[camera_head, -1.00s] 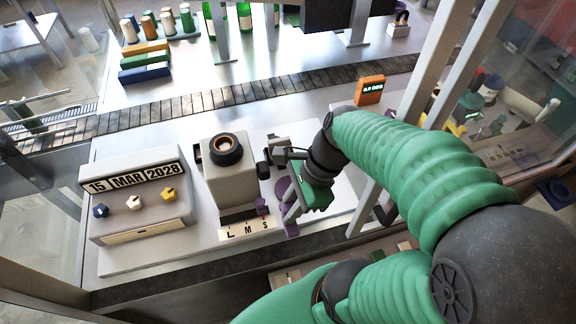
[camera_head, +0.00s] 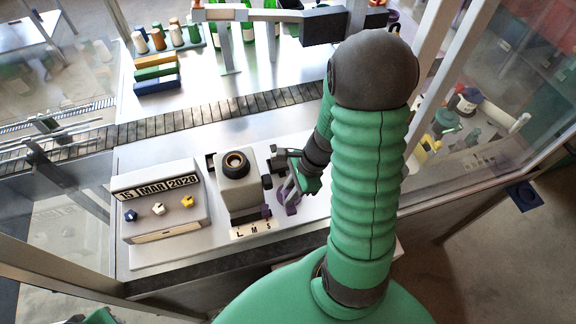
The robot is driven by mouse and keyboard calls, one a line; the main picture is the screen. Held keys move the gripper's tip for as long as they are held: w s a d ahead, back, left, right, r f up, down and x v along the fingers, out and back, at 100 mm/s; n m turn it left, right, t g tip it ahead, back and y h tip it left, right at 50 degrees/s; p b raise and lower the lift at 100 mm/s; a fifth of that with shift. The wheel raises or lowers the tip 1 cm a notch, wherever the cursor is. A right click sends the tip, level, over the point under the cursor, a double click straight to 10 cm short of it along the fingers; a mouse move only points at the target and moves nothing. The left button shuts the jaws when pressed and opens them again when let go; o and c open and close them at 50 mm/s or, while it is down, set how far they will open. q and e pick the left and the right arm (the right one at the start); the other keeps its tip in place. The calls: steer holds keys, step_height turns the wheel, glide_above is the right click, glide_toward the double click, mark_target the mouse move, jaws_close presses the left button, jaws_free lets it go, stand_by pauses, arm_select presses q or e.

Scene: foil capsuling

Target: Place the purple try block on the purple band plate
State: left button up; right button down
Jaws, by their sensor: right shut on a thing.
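My right gripper (camera_head: 288,186) is beside the right side of the grey machine with the round dark-rimmed opening (camera_head: 236,168). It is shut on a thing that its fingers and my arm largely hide. A purple piece (camera_head: 291,205) shows at the fingertips; I cannot tell whether it is the purple try block or part of a plate beneath. A smaller purple piece (camera_head: 265,210) sits at the machine's lower right, by the strip marked L, M, S (camera_head: 252,229). I cannot make out the purple band plate for certain.
A date box (camera_head: 160,205) with coloured knobs stands left of the machine. A slatted conveyor (camera_head: 200,119) crosses behind. Yellow, green and blue blocks (camera_head: 156,86) and several capsules (camera_head: 158,40) stand farther back. Glass panels and posts bound the right side.

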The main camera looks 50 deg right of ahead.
steer(key=w+d+f+p, duration=0.1)
steer(key=w+d, duration=0.1)
steer(key=w+d+f+p, duration=0.1)
steer(key=w+d+f, duration=0.1)
steer(key=w+d+f+p, duration=0.1)
steer(key=w+d+p, duration=0.1)
steer(key=shift+w+d+f, duration=0.15)
steer(key=shift+d+f, duration=0.05)
steer(key=shift+f, duration=0.15)
steer(key=shift+a, duration=0.1)
steer(key=c, duration=1.3)
jaws_free()
steer(key=shift+a, duration=0.1)
